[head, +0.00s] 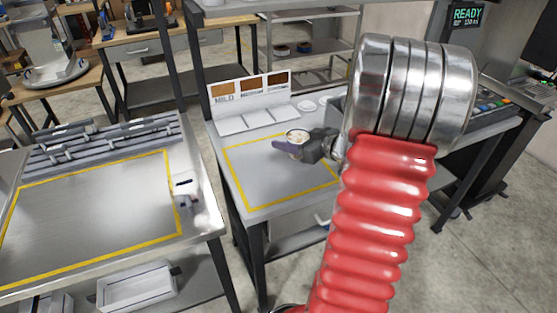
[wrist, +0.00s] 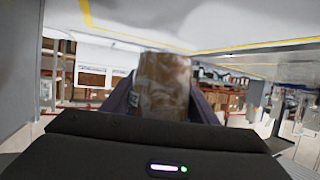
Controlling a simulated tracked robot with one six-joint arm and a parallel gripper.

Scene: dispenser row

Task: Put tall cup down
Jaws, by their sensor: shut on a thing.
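The tall cup (head: 297,136) shows in the head view with a pale rim and light brownish contents or top. My gripper (head: 293,147) is shut on it, with a dark purple finger along its near side. The cup is over the yellow-outlined area of the middle metal table (head: 262,198). I cannot tell whether its base touches the table. In the wrist view the cup (wrist: 165,84) is brown and blurred, between the two dark fingers; its lower part is hidden behind the gripper body.
A white panel with brown pictures and pale trays (head: 250,100) stands at the table's back. White round items (head: 307,105) lie right of it. A left table (head: 95,215) has a yellow outline, grey racks and a small white device (head: 184,187). Room inside the middle outline looks clear.

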